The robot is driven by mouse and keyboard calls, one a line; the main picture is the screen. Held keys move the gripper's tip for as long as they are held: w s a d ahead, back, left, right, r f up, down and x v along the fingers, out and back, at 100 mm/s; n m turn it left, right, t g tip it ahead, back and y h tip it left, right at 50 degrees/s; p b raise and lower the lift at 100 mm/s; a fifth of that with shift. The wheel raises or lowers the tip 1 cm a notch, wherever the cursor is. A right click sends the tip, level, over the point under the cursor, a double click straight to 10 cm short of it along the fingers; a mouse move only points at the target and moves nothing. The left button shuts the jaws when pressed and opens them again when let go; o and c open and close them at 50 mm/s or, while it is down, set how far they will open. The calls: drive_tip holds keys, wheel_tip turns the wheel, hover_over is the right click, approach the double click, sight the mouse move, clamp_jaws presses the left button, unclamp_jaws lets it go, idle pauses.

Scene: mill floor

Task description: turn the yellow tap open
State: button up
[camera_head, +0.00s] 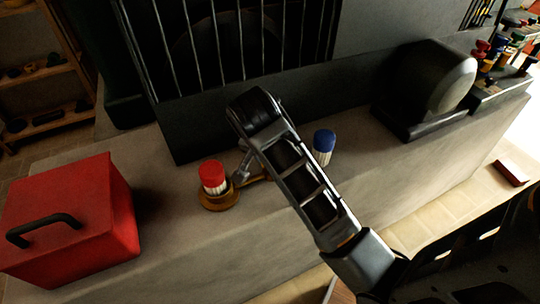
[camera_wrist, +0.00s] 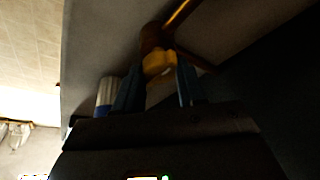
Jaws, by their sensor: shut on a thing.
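The yellow tap (camera_wrist: 158,64) shows in the wrist view on a copper-brown pipe (camera_wrist: 152,36). My gripper (camera_wrist: 160,72) has one dark finger on each side of the tap and is shut on it. The fingers hide part of the tap. In the head view my arm crosses the middle of the stone ledge, and my gripper (camera_head: 241,176) is partly hidden behind it. The tap itself cannot be made out there.
A red-capped white item (camera_head: 213,175) stands on a brass round base left of my gripper. A blue-capped one (camera_head: 324,142) stands to the right. A red box (camera_head: 105,225) with a black handle is at left, and a dark rounded machine (camera_head: 428,85) at right.

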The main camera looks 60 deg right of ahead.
drive_tip(key=c, duration=0.4)
drive_tip(key=shift+c, duration=0.2)
